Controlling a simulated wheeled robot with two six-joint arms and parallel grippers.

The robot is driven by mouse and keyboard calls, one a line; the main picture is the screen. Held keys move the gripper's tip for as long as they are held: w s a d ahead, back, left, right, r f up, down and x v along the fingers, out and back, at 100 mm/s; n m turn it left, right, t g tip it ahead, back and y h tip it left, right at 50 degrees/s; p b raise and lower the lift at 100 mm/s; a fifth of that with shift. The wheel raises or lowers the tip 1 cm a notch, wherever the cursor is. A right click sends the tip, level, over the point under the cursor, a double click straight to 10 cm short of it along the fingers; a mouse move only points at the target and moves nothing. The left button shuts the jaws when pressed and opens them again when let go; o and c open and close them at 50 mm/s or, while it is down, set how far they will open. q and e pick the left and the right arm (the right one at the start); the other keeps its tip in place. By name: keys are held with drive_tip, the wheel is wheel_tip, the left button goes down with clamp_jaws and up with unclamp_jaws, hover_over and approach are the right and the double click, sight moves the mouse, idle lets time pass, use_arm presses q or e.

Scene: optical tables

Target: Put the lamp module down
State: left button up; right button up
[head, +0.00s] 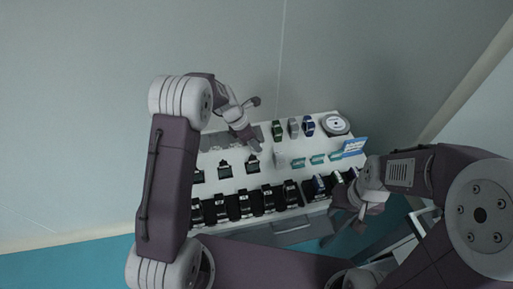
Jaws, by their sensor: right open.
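I cannot make out a lamp module for certain in the head view. A white display table (232,184) holds rows of small items. My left gripper (254,116) is over the back part of the table; its jaws are too small and dark to tell open or shut. My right gripper (338,224) is open at the table's front right edge, beside the front row of dark items. I see nothing between its fingers. My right arm hides part of the table's right end.
Several black stands (245,203) line the front. Green, grey and blue watch-like items (293,127) stand at the back, near a round white-and-dark disc (335,124) and a blue sign (354,146). Grey walls rise behind. The blue floor (100,262) is clear at left.

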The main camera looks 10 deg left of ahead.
use_arm(q)
clamp_jaws()
wheel_tip(320, 180, up, 10)
drive_tip(key=p, duration=0.1)
drive_tip(key=shift+p, duration=0.35)
